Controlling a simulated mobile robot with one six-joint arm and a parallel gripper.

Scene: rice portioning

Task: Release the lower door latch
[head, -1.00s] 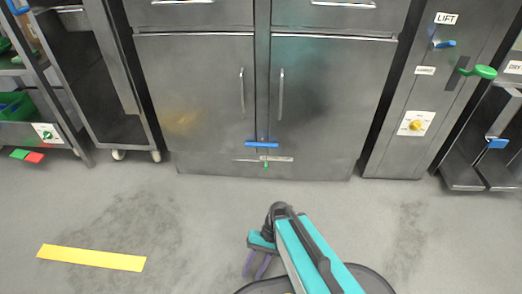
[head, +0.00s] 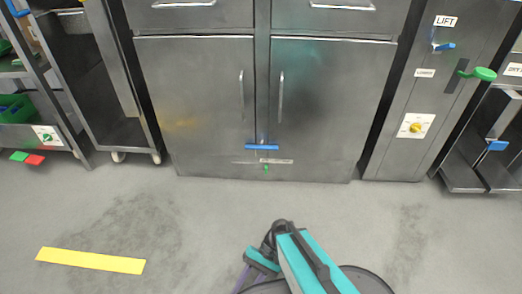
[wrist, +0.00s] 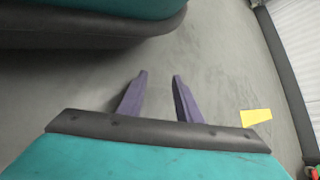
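The steel cabinet has two lower doors, the left door (head: 198,100) and the right door (head: 325,105), both shut. A blue latch handle (head: 262,147) lies level across the seam near the bottom of the doors. A pale label strip (head: 276,161) and a small green mark (head: 265,168) sit just below it. My gripper (head: 242,283) is low over the floor in front of the cabinet, well apart from the latch. In the wrist view its two purple fingers (wrist: 158,85) stand apart with only bare floor between them. The latch is not in the wrist view.
A panel with a LIFT label (head: 445,20), a green knob (head: 484,74) and a yellow dial (head: 416,127) stands right of the cabinet. A wheeled steel rack (head: 120,130) stands left. The grey floor between is clear, with a yellow strip (head: 90,261).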

